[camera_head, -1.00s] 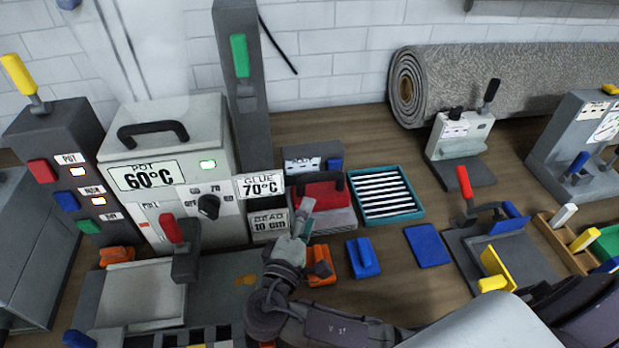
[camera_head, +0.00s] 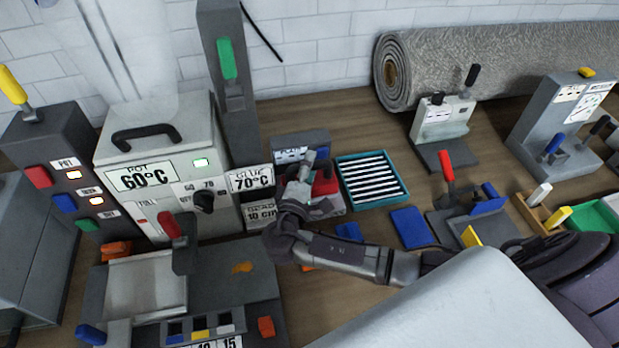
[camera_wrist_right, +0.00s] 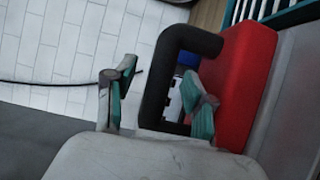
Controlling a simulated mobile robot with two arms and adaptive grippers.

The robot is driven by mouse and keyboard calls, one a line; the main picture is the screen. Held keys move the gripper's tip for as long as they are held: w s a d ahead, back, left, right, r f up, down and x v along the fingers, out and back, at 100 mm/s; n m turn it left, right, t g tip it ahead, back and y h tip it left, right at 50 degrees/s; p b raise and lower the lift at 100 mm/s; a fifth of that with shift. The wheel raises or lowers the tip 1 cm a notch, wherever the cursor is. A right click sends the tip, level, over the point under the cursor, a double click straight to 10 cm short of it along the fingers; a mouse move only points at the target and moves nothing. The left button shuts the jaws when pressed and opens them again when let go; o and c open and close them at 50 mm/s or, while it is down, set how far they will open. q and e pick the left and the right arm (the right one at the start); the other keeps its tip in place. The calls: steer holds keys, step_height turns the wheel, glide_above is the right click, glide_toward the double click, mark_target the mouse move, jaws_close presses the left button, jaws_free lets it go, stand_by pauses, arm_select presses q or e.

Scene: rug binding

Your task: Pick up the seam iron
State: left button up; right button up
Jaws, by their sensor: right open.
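The seam iron, a red block (camera_head: 326,184) with a black loop handle, rests on a grey base among the bench tools in the head view. In the right wrist view the red body (camera_wrist_right: 247,75) and its black handle (camera_wrist_right: 153,85) show close up. My right gripper (camera_head: 308,178) is over the iron and partly hides it. In the wrist view my right gripper (camera_wrist_right: 157,103) is open. One finger is left of the handle bar and the other appears in front of the loop's opening, beside the red body. Whether they touch the handle I cannot tell. My left gripper is not in view.
A teal tray with white slats (camera_head: 371,182) stands just right of the iron. The glue pot machine (camera_head: 165,165) and a tall grey post (camera_head: 235,100) stand left of it. A blue pad (camera_head: 411,227) lies front right. A rolled rug (camera_head: 490,65) lies behind.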

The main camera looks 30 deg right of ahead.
steer(key=shift+w+d, duration=0.15)
steer(key=shift+w, duration=0.05)
jaws_close()
steer(key=shift+r, duration=0.1)
stand_by(0.4)
steer(key=shift+r, duration=0.1)
